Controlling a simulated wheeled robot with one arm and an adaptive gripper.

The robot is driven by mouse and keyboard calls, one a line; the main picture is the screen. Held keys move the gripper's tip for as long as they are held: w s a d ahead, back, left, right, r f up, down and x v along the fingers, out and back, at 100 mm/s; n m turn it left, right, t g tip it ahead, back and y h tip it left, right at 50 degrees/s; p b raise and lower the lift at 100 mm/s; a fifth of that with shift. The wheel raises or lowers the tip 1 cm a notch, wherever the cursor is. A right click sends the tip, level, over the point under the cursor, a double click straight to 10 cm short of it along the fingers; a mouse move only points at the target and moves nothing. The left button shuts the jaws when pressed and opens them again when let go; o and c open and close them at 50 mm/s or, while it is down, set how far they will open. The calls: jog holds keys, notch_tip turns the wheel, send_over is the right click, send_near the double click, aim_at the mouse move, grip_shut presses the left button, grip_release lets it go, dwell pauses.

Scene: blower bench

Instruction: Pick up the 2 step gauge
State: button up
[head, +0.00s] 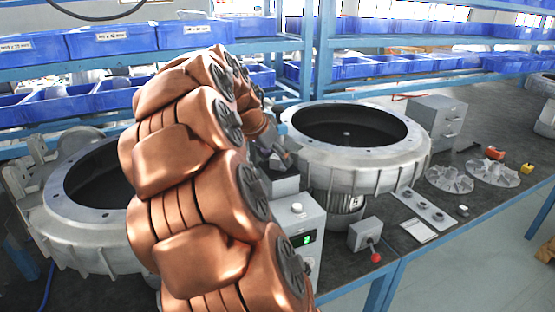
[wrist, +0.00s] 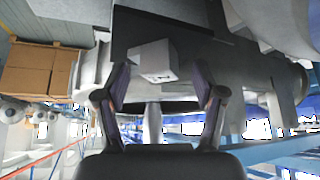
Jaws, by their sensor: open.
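My gripper (wrist: 160,84) is open, one finger on each side of the block's line, with nothing held. I cannot tell how far the block is from the fingertips. The block cannot be made out there.
Large grey ring housings stand left (head: 65,235) and right (head: 350,160) of my arm. A grey box with a green display (head: 308,238) and a box with a red knob (head: 365,234) stand at the front edge. Impellers (head: 492,172) lie to the right. Blue-binned shelves are behind.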

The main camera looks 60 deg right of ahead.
grip_shut()
dwell(0.6)
jog(key=shift+w+r+b, duration=0.1)
jog(key=shift+r+b, duration=0.2)
jog(key=shift+b, duration=0.3)
